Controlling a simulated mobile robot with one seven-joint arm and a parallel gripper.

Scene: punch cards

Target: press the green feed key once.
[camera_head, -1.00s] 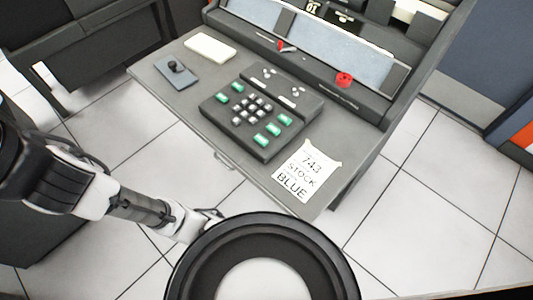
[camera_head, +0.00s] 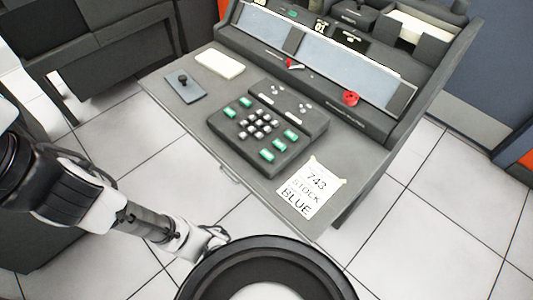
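A dark keypad unit (camera_head: 233,131) sits on the grey desk. It carries several green keys: two at its left, an upper one (camera_head: 245,102) and a lower one (camera_head: 230,112), and three at its right, an upper (camera_head: 291,134), a middle (camera_head: 279,145) and a lower (camera_head: 266,155). Their labels are too small to read, so I cannot tell which is the feed key. My gripper (camera_head: 218,238) is at the end of my arm, in front of and below the desk's front edge, apart from the keys. Its fingers are too small and partly hidden to judge.
A note (camera_head: 311,188) reading "743 STOCK BLUE" lies at the desk's right. A small lever on a plate (camera_head: 186,88) and a pale block (camera_head: 219,63) are at the left. Behind stands a machine with two red knobs, one larger (camera_head: 351,98). Tiled floor lies open before the desk.

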